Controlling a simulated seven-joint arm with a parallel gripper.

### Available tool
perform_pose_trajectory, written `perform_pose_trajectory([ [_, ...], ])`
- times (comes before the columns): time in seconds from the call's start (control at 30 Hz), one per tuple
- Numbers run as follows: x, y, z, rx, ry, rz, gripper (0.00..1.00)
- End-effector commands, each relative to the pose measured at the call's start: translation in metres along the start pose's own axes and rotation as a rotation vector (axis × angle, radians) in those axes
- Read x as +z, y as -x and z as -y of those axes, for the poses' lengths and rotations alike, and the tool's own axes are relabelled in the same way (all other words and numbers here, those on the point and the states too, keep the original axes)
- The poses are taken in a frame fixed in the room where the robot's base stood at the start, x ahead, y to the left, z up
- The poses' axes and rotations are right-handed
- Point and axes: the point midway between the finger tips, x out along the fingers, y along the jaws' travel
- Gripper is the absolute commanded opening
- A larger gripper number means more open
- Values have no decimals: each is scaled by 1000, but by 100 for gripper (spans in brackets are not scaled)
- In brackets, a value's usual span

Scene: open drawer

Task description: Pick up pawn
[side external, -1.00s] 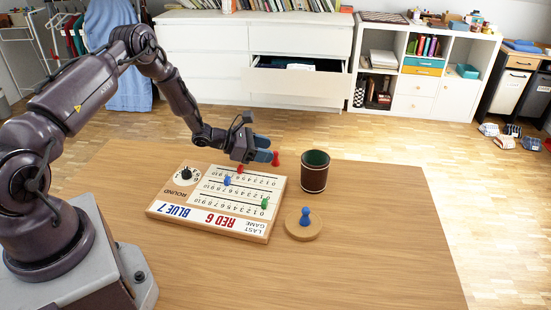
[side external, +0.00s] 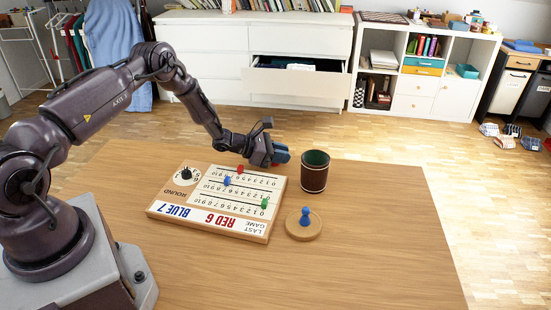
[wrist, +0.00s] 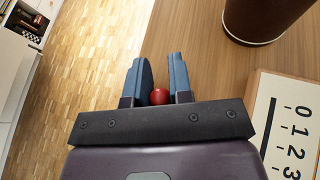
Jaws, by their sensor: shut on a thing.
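My gripper (side external: 283,153) is at the far edge of the table, behind the scoring board and left of the dice cup. In the wrist view its two blue fingers are shut on a red pawn (wrist: 158,96), whose round head shows between them. A blue pawn (side external: 305,217) stands on a round wooden disc (side external: 304,232) right of the board. Small red (side external: 240,169), blue (side external: 227,181) and green (side external: 265,203) pegs are on the board.
The scoring board (side external: 176,212) lies left of centre. A dark brown dice cup (side external: 314,178) with a green inside stands close to the right of my gripper. The front and right of the wooden table (side external: 380,240) are clear. An open drawer (side external: 298,86) is behind, beyond the table.

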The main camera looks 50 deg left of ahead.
Motion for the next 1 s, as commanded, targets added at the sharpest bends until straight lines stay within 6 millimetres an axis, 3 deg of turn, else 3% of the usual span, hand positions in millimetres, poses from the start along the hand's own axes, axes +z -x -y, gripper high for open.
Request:
perform_pose_trajectory([
  [0.37, 4, 2, -1, 0, 0, 0, 0],
  [0.57, 26, 10, -3, 2, -2, 2, 0],
  [0.9, 76, 77, 30, 1, 0, 0, 0],
  [1.0, 77, 97, 45, 1, 2, -1, 0],
])
